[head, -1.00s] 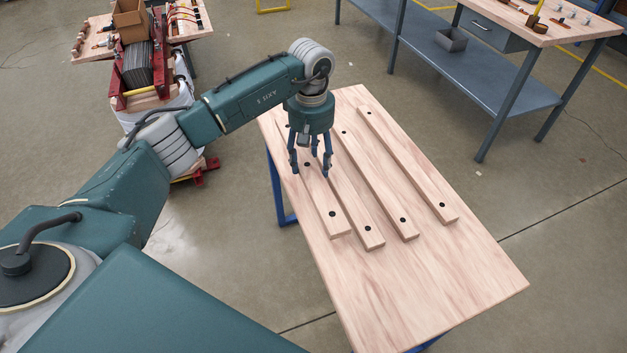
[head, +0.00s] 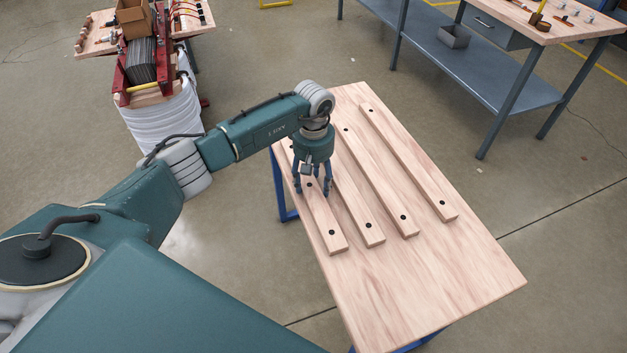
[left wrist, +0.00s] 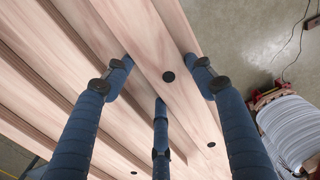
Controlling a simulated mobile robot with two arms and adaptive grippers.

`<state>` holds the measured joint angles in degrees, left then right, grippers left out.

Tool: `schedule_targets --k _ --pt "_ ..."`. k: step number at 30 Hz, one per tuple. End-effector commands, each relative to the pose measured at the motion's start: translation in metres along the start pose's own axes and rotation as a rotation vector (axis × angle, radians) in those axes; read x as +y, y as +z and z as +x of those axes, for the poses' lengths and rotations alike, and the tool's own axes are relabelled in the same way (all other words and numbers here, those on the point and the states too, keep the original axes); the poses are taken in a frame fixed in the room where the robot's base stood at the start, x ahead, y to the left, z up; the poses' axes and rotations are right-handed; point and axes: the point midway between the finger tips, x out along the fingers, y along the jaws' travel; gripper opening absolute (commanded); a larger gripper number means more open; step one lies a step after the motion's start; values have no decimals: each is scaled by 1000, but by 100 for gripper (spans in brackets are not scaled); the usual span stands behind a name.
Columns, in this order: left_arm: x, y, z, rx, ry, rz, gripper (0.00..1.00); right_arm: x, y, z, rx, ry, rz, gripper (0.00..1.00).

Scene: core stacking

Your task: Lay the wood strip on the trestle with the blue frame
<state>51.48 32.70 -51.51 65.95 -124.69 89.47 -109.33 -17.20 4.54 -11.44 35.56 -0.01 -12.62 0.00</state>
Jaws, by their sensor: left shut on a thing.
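The wood strip (head: 322,213) is the leftmost of several long pale strips with dark holes. It is over the wooden top of the trestle with the blue frame (head: 410,300), roughly in line with the other strips. My left gripper (head: 312,190) is shut on this strip, coming from above, around its middle part. In the left wrist view the fingers (left wrist: 160,85) straddle the strip (left wrist: 150,40), with a dark hole between them. I cannot tell whether the strip touches the top or hangs just above it. My right gripper is not in view.
Three similar strips (head: 359,205) (head: 378,178) (head: 410,165) lie on the top to the right. The near right part of the top is bare. A blue-grey workbench (head: 480,75) stands at the back right. A red fixture (head: 128,75) stands at the back left.

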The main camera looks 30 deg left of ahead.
Motion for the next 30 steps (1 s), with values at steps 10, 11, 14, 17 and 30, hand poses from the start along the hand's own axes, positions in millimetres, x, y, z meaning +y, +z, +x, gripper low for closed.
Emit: schedule_targets --k 10,11,14,17,30 --pt "0 0 2 0 0 0 74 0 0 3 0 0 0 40" --pt "0 0 2 0 0 0 74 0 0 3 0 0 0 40" --pt "0 0 2 0 0 0 74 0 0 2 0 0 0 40" --pt "0 0 -3 0 0 0 74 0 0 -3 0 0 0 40" --pt "1 -2 -85 4 4 1 74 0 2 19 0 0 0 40"
